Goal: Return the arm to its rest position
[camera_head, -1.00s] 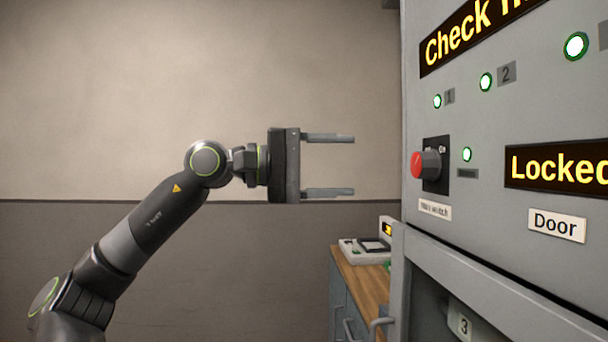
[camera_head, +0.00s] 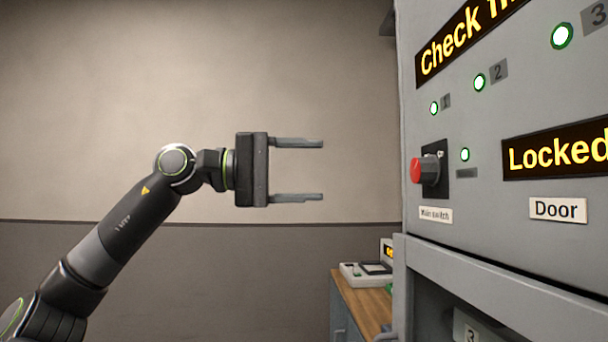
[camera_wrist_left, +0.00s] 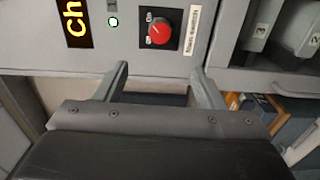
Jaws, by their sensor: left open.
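My left gripper (camera_head: 308,170) is open and empty in the head view, in free air to the left of a grey cabinet. Its two fingers point right toward the cabinet's main switch (camera_head: 428,170), a red knob on a black plate, with a clear gap between. In the left wrist view the open fingers (camera_wrist_left: 160,85) show with nothing between them, and the red knob (camera_wrist_left: 160,32) lies beyond them. My right gripper does not show.
The grey cabinet (camera_head: 480,230) fills the right side, with lit green lamps (camera_head: 479,82), a "Locked" display (camera_head: 555,153) and a "Door" label (camera_head: 558,209). A wooden-topped bench (camera_head: 362,300) with a device stands at lower middle. The space before the wall is free.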

